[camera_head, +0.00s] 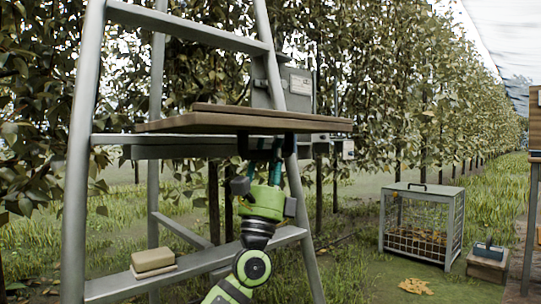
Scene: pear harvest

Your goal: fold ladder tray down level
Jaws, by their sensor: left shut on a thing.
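The ladder tray (200,121) is a flat brown board on the grey stepladder (79,170). It lies about level between the ladder's rails, seen nearly edge-on. My left gripper (264,160) comes up from below and is shut on the tray, at a dark part under its front edge. The fingertips are partly hidden under the board, so the exact contact is unclear. My right gripper is not in view.
A tan block (153,260) rests on the ladder's lower step. A wire-sided crate (421,222) with yellowish contents stands on the grass at right, beside a small wooden box (487,264). A grey box (299,88) is behind the ladder. Leafy tree rows fill the back.

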